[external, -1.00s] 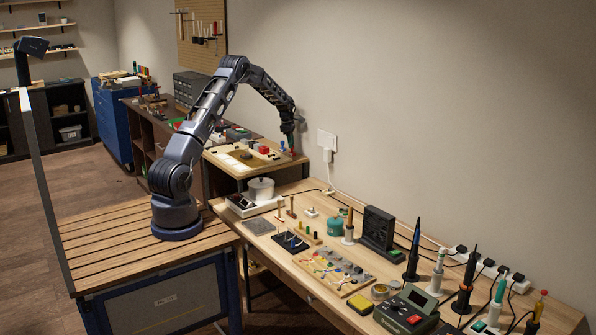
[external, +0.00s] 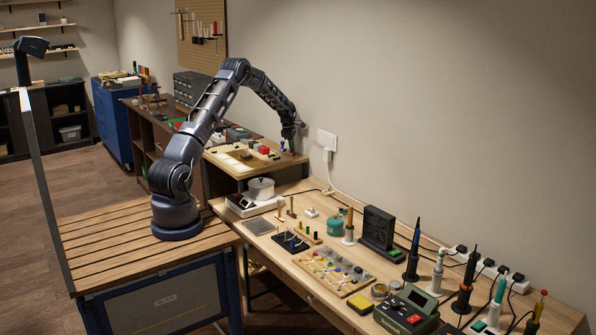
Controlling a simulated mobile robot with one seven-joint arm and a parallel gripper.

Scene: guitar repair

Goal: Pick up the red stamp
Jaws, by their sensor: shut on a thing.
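My gripper (external: 291,141) is at the far right end of the raised wooden board, by the wall. It points down and is shut on a small red thing, which looks like the red stamp (external: 292,152). Only a bit of red shows below the fingers, and the grip itself is too small to see clearly. I cannot tell whether the stamp still touches the board.
A small blue piece (external: 283,144) stands just left of my gripper. A red block (external: 264,149) and several small pieces are on the board (external: 226,160). A wall socket (external: 326,140) is close on the right.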

